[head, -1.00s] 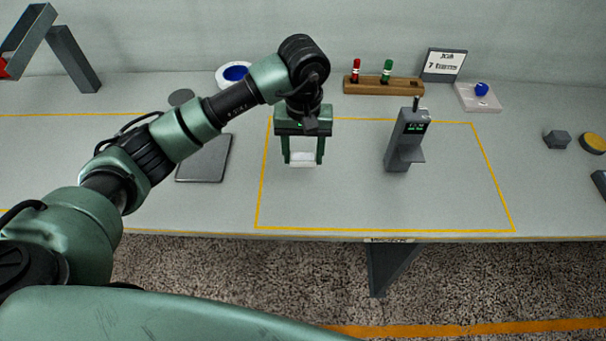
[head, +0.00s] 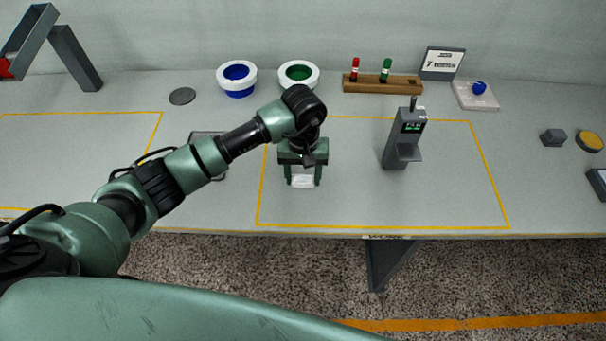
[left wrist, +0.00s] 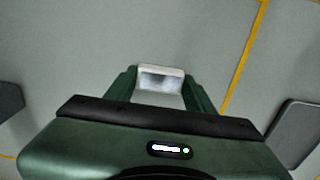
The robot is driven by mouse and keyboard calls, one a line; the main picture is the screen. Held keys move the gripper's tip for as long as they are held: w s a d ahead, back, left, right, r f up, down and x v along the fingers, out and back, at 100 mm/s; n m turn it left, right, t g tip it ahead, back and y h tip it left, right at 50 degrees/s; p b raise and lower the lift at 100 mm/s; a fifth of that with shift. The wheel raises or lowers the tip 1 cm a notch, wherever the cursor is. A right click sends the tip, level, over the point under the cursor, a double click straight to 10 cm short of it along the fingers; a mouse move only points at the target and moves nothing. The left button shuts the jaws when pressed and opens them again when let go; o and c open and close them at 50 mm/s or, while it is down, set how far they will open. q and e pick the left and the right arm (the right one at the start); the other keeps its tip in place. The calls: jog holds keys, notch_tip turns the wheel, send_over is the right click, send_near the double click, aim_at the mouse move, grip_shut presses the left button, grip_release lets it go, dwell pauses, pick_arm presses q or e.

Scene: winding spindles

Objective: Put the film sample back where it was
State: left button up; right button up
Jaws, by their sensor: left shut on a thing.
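The film sample (head: 303,182) is a small whitish, glossy piece between the fingers of my left gripper (head: 303,179). It also shows in the left wrist view (left wrist: 160,80), spanning the gap between the green fingers (left wrist: 161,90). My left gripper points down and is shut on it, over the left part of the yellow-outlined area. I cannot tell whether the sample touches the bench. A grey gauge (head: 404,140) with a small lit display and a ledge stands upright to the right of the gripper. My right gripper is not in view.
A flat grey plate (head: 207,137) lies left of the outline, partly behind my arm. Blue-lined (head: 237,77) and green-lined (head: 299,74) white rings stand at the back. A wooden rack (head: 383,84), a sign (head: 442,63) and a white pad (head: 475,96) are back right.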

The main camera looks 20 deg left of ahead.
aim_at(303, 179)
pick_arm(q)
jog(key=shift+f, duration=0.25)
jog(key=o, duration=1.3)
jog(key=shift+r, duration=0.1)
jog(key=shift+r, duration=0.1)
jog(key=shift+r+p, duration=0.25)
jog(key=shift+p, duration=0.05)
notch_tip(303, 179, up, 12)
jog(key=b, duration=0.3)
jog(key=shift+f+b, duration=0.15)
jog(key=shift+b, duration=0.15)
